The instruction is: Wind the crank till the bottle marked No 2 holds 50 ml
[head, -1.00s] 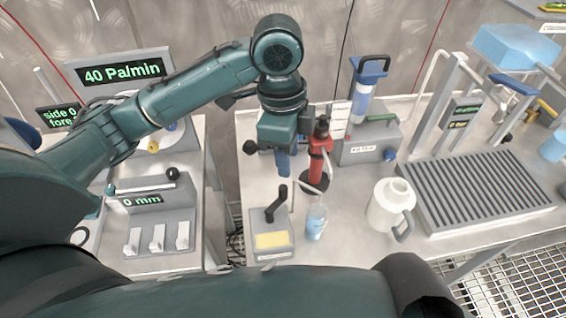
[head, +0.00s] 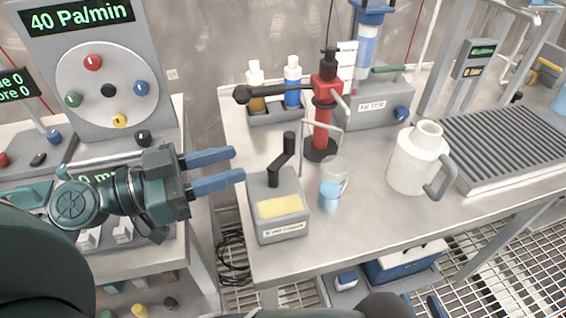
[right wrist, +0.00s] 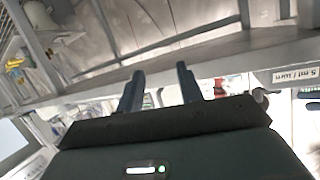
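The crank (head: 281,163) has a black arm and upright grip on top of a grey box (head: 290,215) with a yellow panel. A clear glass vessel (head: 331,185) with blue liquid stands just right of the box; no No 2 mark or volume is readable on it. Two bottles, amber (head: 257,92) and blue (head: 292,85), sit in a grey rack behind; their marks are unreadable. My left gripper (head: 238,164) is open and empty, fingers pointing right toward the crank, apart from it. My right gripper (right wrist: 158,72) is open and empty in the right wrist view.
A red pump-like stand (head: 323,120) rises behind the vessel, with a black-knobbed lever reaching left. A white jug (head: 416,160) and a ribbed tray (head: 505,140) stand right. A gap separates the bench from the left console (head: 105,90). The bench front is clear.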

